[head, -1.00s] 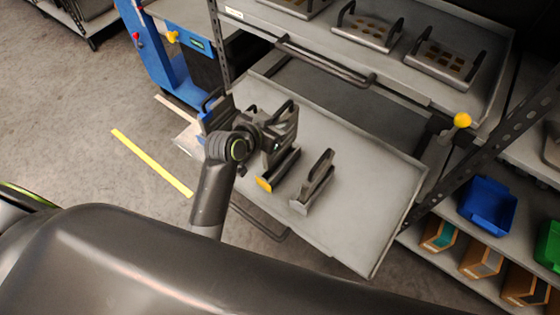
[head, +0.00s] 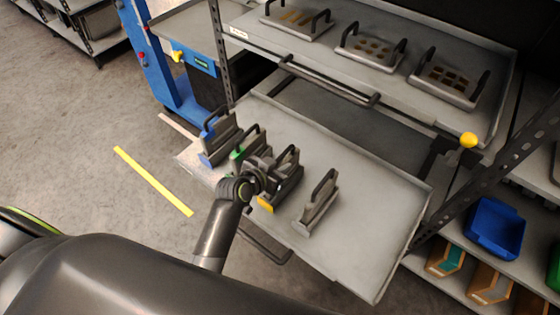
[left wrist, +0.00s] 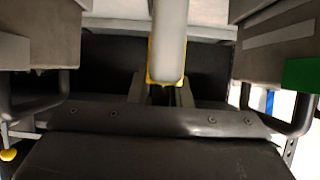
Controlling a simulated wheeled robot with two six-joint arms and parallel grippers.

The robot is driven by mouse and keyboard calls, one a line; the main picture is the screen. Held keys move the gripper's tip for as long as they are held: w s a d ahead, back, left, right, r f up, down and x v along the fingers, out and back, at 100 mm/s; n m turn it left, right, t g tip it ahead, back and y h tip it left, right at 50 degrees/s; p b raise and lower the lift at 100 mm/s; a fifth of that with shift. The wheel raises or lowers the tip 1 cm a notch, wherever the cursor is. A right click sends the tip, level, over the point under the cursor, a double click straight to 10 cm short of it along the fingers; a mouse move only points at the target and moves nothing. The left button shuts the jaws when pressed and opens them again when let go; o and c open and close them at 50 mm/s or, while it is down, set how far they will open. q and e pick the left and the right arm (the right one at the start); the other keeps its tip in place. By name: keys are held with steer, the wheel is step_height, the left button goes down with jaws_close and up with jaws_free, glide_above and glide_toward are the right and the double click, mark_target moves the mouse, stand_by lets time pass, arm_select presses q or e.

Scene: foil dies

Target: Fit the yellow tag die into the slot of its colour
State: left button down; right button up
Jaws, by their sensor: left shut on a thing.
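The yellow tag die (head: 284,192) stands on the grey pull-out shelf (head: 370,215), its yellow end toward the front edge. My left gripper (head: 268,172) is shut on it, at its dark handle; the arm hides part of it. The left wrist view shows its grey top with yellow edging (left wrist: 169,45) in the middle, between neighbouring dies. A slot marked in yellow cannot be made out. My right gripper is not in view.
Green-tagged (head: 240,150) and blue-tagged (head: 217,140) dies stand close on the left, a plain grey die (head: 318,203) on the right. Several handled plates, one here (head: 370,48), lie on the upper shelf. A yellow-knobbed lever (head: 468,140) is at the right.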

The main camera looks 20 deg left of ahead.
arm_select(q)
steer(key=shift+w+r, duration=0.1)
steer(key=c, duration=1.3)
jaws_free()
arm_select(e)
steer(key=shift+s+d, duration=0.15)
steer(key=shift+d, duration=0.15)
arm_select(q)
steer(key=v, duration=1.2)
steer(key=shift+p, duration=0.35)
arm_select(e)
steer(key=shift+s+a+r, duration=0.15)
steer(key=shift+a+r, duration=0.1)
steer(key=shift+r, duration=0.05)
